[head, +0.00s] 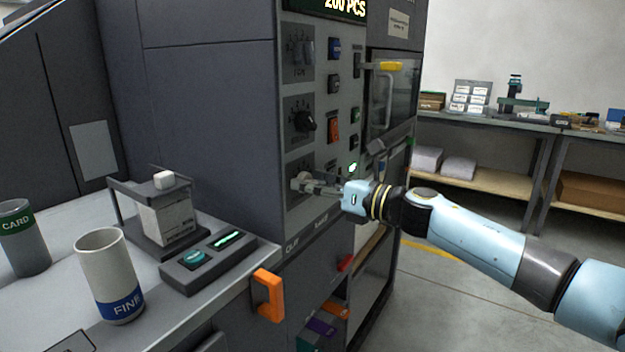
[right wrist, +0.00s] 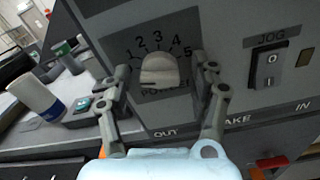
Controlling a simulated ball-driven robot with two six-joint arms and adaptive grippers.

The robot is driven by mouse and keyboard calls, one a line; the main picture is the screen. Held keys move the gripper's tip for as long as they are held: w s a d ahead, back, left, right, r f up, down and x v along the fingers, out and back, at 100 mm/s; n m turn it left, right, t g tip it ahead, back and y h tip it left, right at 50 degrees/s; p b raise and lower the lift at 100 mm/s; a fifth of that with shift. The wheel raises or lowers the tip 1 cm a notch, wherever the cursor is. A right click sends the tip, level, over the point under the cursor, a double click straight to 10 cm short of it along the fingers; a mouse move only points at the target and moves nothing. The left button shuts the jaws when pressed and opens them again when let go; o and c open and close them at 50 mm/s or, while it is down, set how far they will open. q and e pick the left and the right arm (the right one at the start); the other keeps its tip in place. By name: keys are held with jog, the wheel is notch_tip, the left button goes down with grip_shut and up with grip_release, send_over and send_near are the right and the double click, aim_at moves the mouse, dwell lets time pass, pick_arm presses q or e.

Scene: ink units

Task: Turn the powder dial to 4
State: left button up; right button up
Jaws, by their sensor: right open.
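The powder dial is a pale knob (right wrist: 158,72) on a dark plate with the numbers 1 to 5 around it in the right wrist view. The label under it is partly covered. Which number its pointer marks is hard to tell. My right gripper (right wrist: 160,85) is open, with one finger on each side of the knob and gaps showing between fingers and knob. In the head view the right gripper (head: 300,186) is at the lowest dial on the machine's front panel and partly hides it. My left gripper is not in view.
Two more dials (head: 305,122) sit above on the panel. A JOG switch (right wrist: 269,66) is right of the powder dial. An orange handle (head: 268,295) sticks out below left. A counter with a FINE cup (head: 106,265) and a small press (head: 165,220) is at left.

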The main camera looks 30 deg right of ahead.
jog(key=shift+w, duration=0.1)
jog(key=c, duration=1.2)
jog(key=shift+o, duration=0.2)
